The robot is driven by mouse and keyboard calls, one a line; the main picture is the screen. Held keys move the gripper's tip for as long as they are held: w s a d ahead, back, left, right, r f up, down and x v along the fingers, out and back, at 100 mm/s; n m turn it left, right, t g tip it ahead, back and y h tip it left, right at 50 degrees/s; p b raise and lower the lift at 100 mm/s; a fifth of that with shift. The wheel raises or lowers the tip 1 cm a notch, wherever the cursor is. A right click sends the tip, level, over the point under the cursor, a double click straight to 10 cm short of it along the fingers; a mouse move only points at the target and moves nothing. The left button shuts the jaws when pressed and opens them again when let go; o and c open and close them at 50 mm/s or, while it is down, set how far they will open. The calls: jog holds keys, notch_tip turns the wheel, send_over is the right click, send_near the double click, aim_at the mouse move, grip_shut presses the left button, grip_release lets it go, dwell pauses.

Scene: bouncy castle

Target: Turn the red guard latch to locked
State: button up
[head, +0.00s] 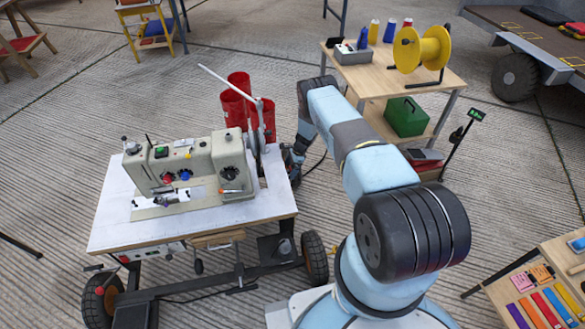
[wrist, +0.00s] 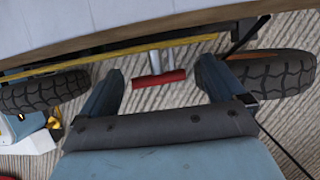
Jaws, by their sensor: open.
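A red bar (wrist: 159,79) on a short grey stem (wrist: 154,61) shows below the cart's edge in the wrist view; it looks like the red guard latch. My gripper (wrist: 162,72) is open, with one finger on each side of the bar and gaps on both sides. I cannot tell how far the bar is beyond the fingertips. I cannot make out the latch there.
The sewing machine (head: 190,165) stands on the cart. Red thread cones (head: 236,103) stand behind it. Cart tyres (wrist: 272,72) flank my fingers in the wrist view, the right one close. A wooden table (head: 440,78) with a yellow spool (head: 422,48) is behind my arm.

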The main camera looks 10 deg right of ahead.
jog(key=shift+c, duration=0.2)
jog(key=shift+w+r, duration=0.1)
jog(key=c, duration=0.9)
jog(key=shift+d+t, duration=0.1)
jog(key=shift+t, duration=1.1)
jog(key=shift+r, duration=0.2)
jog(key=o, duration=0.8)
jog(key=shift+o, duration=0.7)
jog(key=shift+s, duration=0.2)
